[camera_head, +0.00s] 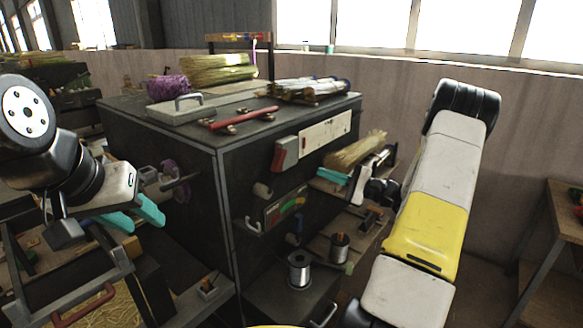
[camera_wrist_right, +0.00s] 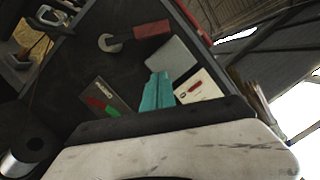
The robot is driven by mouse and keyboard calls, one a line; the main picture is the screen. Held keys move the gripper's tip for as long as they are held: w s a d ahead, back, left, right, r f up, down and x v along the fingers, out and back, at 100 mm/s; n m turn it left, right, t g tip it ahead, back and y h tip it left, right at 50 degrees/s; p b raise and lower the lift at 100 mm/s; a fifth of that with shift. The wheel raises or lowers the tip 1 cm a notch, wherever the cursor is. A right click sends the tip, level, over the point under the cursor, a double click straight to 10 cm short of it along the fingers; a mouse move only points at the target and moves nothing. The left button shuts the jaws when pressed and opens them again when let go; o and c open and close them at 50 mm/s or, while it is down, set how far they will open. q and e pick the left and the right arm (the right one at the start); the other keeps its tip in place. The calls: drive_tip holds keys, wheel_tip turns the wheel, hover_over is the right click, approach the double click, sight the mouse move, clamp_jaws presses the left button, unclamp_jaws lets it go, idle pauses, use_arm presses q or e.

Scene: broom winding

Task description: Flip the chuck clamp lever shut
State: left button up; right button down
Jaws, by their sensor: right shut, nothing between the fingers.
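A dark chuck-like fitting (camera_head: 168,180) with a grey rod and a purple part sits on the left face of the dark cabinet. I cannot make out its clamp lever clearly. My left gripper (camera_head: 135,216) is just in front and to the left of it, its two teal fingers apart and nothing visible between them. My right gripper (camera_head: 334,176) is shut and empty at the cabinet's right side; its teal fingers also show in the right wrist view (camera_wrist_right: 157,92). A red lever-like part (camera_head: 279,158) beside a grey box is on the cabinet's right face; a red part (camera_wrist_right: 150,30) shows in the wrist view.
The cabinet top (camera_head: 135,101) carries straw bundles (camera_head: 217,70), a red bar (camera_head: 245,118) and a grey block with a handle (camera_head: 180,113). Wire spools (camera_head: 300,270) stand below. A wooden bench (camera_head: 565,222) is at far right.

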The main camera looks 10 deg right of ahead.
sight(279, 160)
drive_tip(key=x, duration=1)
drive_tip(key=shift+s, duration=0.15)
drive_tip(key=shift+s+a+r, duration=0.9)
drive_tip(key=shift+s+a, duration=0.25)
drive_tip(key=shift+a, duration=0.05)
drive_tip(key=s+a+r+n, duration=0.1)
drive_tip(key=n, duration=0.1)
drive_tip(key=s+a+r+n+g, duration=0.1)
drive_tip(key=a+n, duration=0.1)
drive_tip(key=s+a+r+n, duration=0.1)
drive_tip(key=n, duration=0.1)
drive_tip(key=shift+s+a+r+n+h, duration=0.1)
drive_tip(key=shift+s+a+n+h, duration=0.1)
drive_tip(key=shift+a+n+h, duration=0.15)
drive_tip(key=shift+s+a+n+g+h, duration=0.4)
drive_tip(key=shift+s+a+n+h, duration=0.15)
drive_tip(key=shift+s+a+n, duration=1.15)
drive_tip(key=shift+w+a, duration=0.1)
drive_tip(key=shift+a, duration=0.15)
